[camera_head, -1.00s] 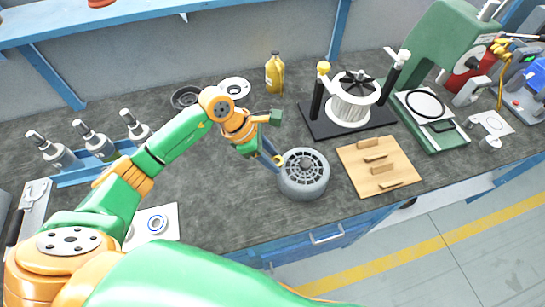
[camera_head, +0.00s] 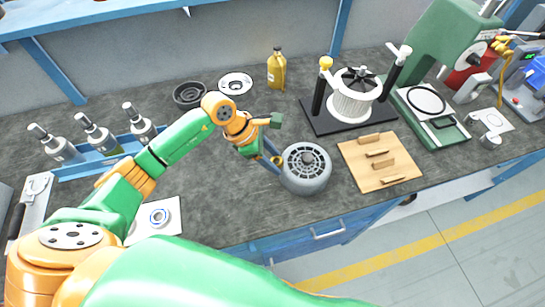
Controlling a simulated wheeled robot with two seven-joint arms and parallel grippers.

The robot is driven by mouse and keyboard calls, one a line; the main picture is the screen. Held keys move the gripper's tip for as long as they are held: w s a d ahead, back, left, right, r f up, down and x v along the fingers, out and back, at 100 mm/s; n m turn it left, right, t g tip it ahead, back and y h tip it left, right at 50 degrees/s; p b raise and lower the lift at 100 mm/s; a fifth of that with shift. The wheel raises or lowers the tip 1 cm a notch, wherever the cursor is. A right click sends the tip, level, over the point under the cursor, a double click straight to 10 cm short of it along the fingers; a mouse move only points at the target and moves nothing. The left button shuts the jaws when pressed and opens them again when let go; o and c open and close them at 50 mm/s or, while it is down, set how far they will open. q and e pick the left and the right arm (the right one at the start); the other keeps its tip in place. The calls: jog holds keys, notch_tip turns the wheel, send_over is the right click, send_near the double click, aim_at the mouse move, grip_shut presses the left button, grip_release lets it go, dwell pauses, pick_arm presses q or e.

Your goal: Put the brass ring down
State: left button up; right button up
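The brass ring (camera_head: 277,160) is a small gold-coloured loop at the fingertips of my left gripper (camera_head: 272,162). My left gripper points down, just left of the round grey finned blower housing (camera_head: 306,168), and looks shut on the ring. The ring shows close beside the housing's upper left rim. I cannot tell whether it touches the housing or the bench. The blue fingers are partly hidden by the green and orange wrist. My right gripper is not in view.
A dark round dish (camera_head: 189,94), a white disc (camera_head: 235,83) and a yellow bottle (camera_head: 276,70) stand at the back. Bare bench (camera_head: 225,205) lies in front.

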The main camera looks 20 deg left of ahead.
pick_arm(q)
jog(key=shift+s+d+f, duration=0.1)
jog(key=shift+s+f, duration=0.2)
jog(key=shift+s, duration=0.1)
jog(key=shift+r, duration=0.2)
jog(key=shift+w+r+p, duration=0.2)
jog(key=shift+r+p, duration=0.6)
jog(key=shift+p, duration=0.3)
jog(key=w+b+v, duration=0.1)
jog(key=b+v, duration=0.2)
jog(key=v, duration=0.7)
jog(key=shift+a+r, duration=0.35)
jog(key=shift+r, duration=0.05)
